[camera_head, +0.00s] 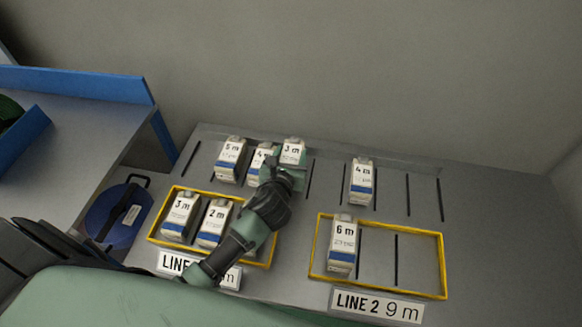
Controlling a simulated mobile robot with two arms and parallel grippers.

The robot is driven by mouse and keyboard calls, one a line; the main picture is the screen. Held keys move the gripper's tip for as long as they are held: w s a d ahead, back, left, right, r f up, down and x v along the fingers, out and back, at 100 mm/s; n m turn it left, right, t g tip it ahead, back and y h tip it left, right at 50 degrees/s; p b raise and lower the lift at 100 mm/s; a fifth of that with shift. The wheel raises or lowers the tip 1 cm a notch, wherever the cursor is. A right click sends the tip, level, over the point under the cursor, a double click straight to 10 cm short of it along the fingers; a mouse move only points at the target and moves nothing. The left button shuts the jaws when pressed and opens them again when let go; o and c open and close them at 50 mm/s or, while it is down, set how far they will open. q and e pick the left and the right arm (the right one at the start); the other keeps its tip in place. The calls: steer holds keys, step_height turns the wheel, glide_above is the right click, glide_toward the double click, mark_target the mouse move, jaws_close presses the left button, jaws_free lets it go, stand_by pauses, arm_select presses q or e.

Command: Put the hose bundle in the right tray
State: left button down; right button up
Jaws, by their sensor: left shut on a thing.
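My left gripper (290,168) is shut on the 3 m hose bundle (293,150), a white and blue pack in the back row. I cannot tell whether this pack is lifted off the surface. The right tray (441,265) has a yellow rim and a "LINE 2 9 m" label (377,305). A 6 m pack (342,245) stands at its left side, and the rest of it is empty. The left tray (154,222) holds a 3 m pack (180,217) and a 2 m pack (213,223); my left arm hides its right part. My right gripper is not in view.
A 5 m pack (231,159) and a partly covered 4 m pack (260,160) stand just left of the gripper. Another 4 m pack (361,182) stands alone behind the right tray. Dark dividing lines mark free slots. A blue round container (109,218) sits at the left.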

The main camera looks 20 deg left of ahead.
arm_select(q)
steer(key=shift+f+b, duration=0.5)
steer(key=shift+f, duration=1.9)
steer(key=shift+f, duration=0.1)
steer(key=c, duration=0.8)
jaws_free()
steer(key=shift+f, duration=0.1)
steer(key=shift+c, duration=0.2)
